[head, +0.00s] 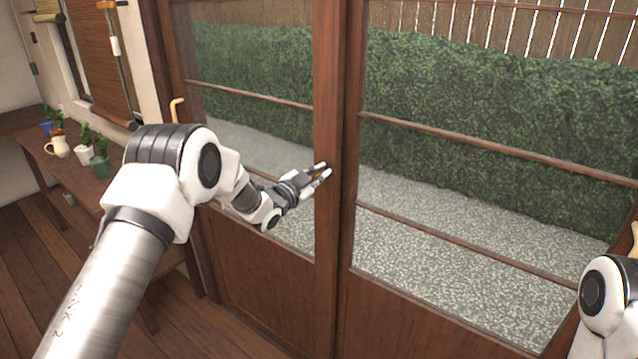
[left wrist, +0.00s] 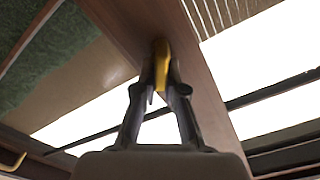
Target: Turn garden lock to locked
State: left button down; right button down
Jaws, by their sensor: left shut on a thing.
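My left gripper (head: 319,173) is at the wooden stile where the two glazed door panels meet, about mid-height. In the left wrist view its fingers (left wrist: 161,92) are shut on a small yellow garden lock lever (left wrist: 161,62), which stands out from the brown stile (left wrist: 190,45). In the head view the lever is mostly hidden by the fingers, so which way it is turned cannot be told there. Only a white and black part of my right arm shows at the right edge; its gripper is out of view.
A yellow door handle (head: 177,110) is on the left panel's outer frame. A wooden bench (head: 70,175) on the left holds a cream jug (head: 58,148) and potted plants, including a green pot (head: 100,164). Gravel and a hedge (head: 480,110) lie behind the glass.

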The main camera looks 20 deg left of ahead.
pick_arm(q)
jog(key=m+b, duration=0.3)
jog(key=f+m+b, duration=0.1)
jog(key=m+b, duration=0.2)
jog(key=b, duration=0.1)
jog(key=f+m+b, duration=0.1)
jog(key=m+b, duration=0.1)
jog(key=b, duration=0.2)
jog(key=shift+s+d+f+m, duration=0.15)
jog(key=shift+d+f+m, duration=0.1)
jog(key=shift+m, duration=0.15)
jog(key=shift+r+m+b, duration=0.1)
jog(key=shift+m+b, duration=0.7)
jog(key=shift+b, duration=0.3)
jog(key=shift+r+m+b, duration=0.2)
jog(key=shift+m+b, duration=0.15)
jog(key=shift+m, duration=0.05)
jog(key=shift+r, duration=0.15)
